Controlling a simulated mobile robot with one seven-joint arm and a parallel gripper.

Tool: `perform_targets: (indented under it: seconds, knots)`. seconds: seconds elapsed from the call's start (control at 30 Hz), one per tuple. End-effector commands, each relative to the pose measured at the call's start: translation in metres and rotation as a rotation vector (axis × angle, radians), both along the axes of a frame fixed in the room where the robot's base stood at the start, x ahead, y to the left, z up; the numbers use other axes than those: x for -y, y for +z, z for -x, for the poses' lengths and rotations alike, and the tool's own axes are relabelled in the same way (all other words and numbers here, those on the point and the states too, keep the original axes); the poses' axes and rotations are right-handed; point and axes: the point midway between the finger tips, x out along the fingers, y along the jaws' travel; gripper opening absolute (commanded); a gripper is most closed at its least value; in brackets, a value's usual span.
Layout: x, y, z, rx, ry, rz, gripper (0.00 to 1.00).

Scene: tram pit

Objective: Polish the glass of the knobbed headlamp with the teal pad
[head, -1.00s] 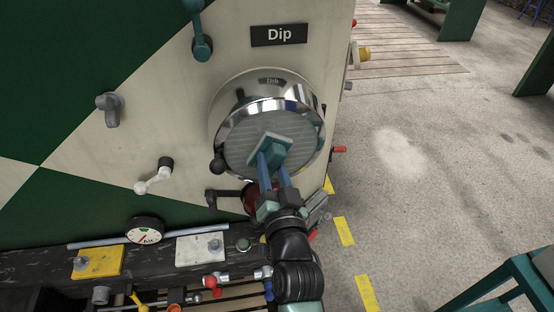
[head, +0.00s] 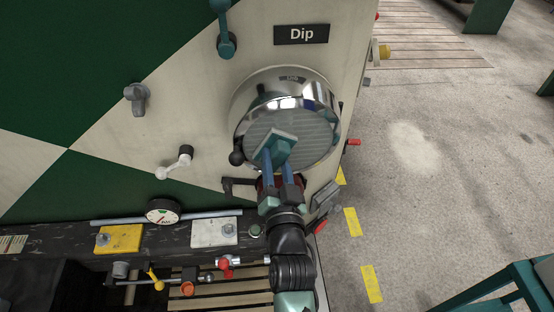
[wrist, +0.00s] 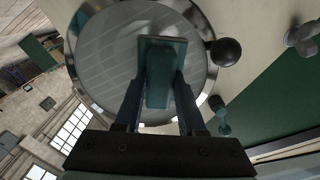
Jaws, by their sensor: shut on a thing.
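The headlamp (head: 312,140) is a round chrome-rimmed lamp with ribbed glass, on the cream panel below a "Dip" sign. A black ball knob (head: 237,158) sticks out at its left; the knob also shows in the wrist view (wrist: 226,52), at the right of the rim. My gripper (head: 278,158) is shut on the teal pad (head: 277,146) by its block-shaped handle. The pad lies at the lower left part of the glass in the head view. In the wrist view the pad (wrist: 151,42) is in front of the glass (wrist: 108,50); whether it touches cannot be told.
A black handle (head: 236,186) and a dark red part sit just below the lamp. A white crank (head: 176,163), a grey knob (head: 137,98) and a teal lever (head: 225,35) are on the panel. A ledge with a gauge (head: 163,211) runs below. Open floor lies right.

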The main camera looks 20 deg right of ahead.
Motion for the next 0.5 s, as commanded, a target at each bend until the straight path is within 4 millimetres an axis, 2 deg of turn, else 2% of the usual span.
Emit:
perform_targets:
  seconds: [0.5]
  knots:
    - [0.001, 0.020, 0.000, 0.002, -0.001, 0.000, 0.00]
